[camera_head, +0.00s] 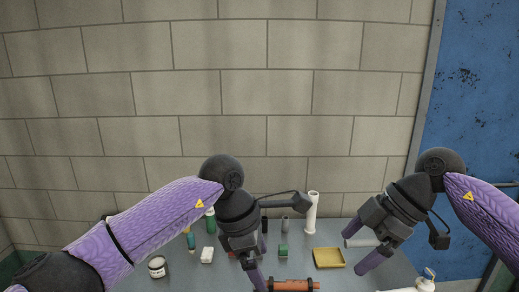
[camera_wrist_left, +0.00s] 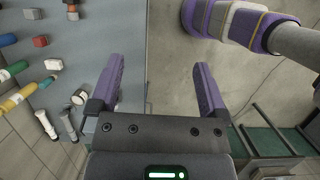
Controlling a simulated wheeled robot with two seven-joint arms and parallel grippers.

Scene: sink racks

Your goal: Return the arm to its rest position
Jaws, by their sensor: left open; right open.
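My left arm comes in from the left in the head view, and its gripper (camera_head: 256,277) points down over the table near the bottom middle. In the left wrist view the two purple fingers of this gripper (camera_wrist_left: 160,66) stand wide apart with nothing between them. The table's edge and the floor show beyond them. My right arm comes in from the right, and its gripper (camera_head: 362,246) hangs above the right part of the table. Its two fingers are apart and no object is seen held in them.
The grey table (camera_head: 345,280) holds a yellow tray (camera_head: 328,258), an orange-red cylinder (camera_head: 296,286) beside my left gripper, a green block (camera_head: 283,251), a white tube (camera_head: 311,212), a jar (camera_head: 157,267), a white block (camera_head: 207,255) and a pump bottle (camera_head: 425,283). A block wall (camera_head: 270,95) stands behind.

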